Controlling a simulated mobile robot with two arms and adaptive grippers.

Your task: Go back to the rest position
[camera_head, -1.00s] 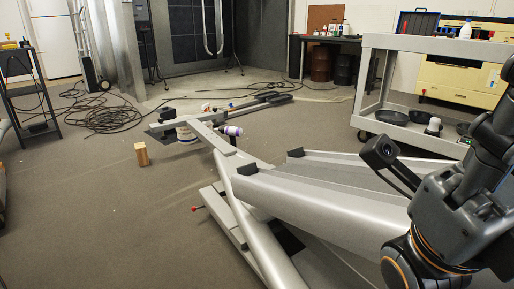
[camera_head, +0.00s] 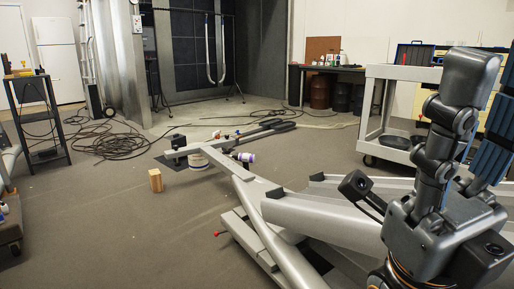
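My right arm (camera_head: 445,150) fills the right side of the head view, with a dark upright section and thick joints. I see no gripper fingers on it, so my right gripper is not in view. My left arm and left gripper are not in view either. Whether either hand holds something cannot be seen.
A grey metal lift frame (camera_head: 330,220) lies on the floor in front of me. A small wooden block (camera_head: 155,181) stands left of it. A grey cart (camera_head: 374,95) with black pans is at right. A black stand (camera_head: 40,115) is at left. Cables (camera_head: 112,140) lie on the floor.

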